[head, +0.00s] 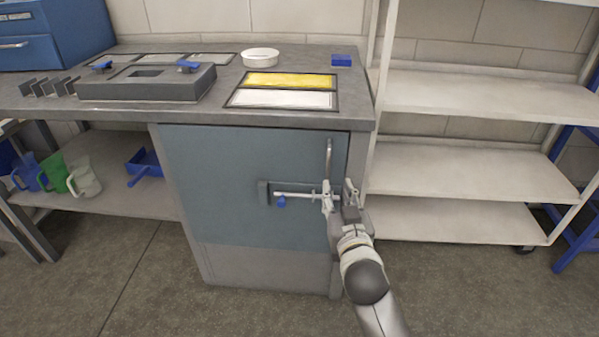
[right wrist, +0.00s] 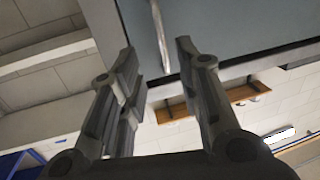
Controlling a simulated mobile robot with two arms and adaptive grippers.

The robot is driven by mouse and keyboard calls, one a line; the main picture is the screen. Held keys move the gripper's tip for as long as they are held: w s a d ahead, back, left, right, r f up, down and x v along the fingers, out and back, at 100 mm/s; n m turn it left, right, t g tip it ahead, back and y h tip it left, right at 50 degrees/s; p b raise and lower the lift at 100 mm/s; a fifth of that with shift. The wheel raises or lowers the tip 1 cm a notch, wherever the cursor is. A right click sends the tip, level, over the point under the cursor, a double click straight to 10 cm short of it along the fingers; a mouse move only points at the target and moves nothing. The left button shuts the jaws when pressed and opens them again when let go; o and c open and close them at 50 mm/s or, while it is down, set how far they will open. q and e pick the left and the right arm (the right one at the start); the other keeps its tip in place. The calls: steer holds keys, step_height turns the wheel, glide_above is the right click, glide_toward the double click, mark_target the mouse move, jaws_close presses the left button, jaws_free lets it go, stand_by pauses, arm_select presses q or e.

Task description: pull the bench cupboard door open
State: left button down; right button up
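The blue-grey cupboard door (head: 225,180) is shut under the bench. It has an upright metal handle (head: 329,158) near its right edge and a sideways latch bar with a blue knob (head: 281,202) left of it. My right gripper (head: 339,190) is at the lower end of the handle, over the door's right edge. In the right wrist view its two fingers (right wrist: 156,52) are apart, with the handle bar (right wrist: 159,32) showing in the gap between the tips. I cannot tell whether they touch it. My left gripper is not in view.
The bench top (head: 215,112) holds a grey fixture (head: 150,88), a white round dish (head: 260,57) and a blue block (head: 342,60). A white shelf rack (head: 470,175) stands close on the right. Mugs (head: 85,180) sit on the lower left shelf. The floor in front is clear.

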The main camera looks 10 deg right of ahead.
mark_target(329, 163)
steer(key=w, duration=0.3)
steer(key=w+r+b, duration=0.1)
steer(key=w, duration=0.6)
steer(key=shift+w+d+r+b, duration=0.25)
steer(key=shift+w+d+b, duration=0.05)
steer(key=shift+w+b, duration=0.1)
jaws_close()
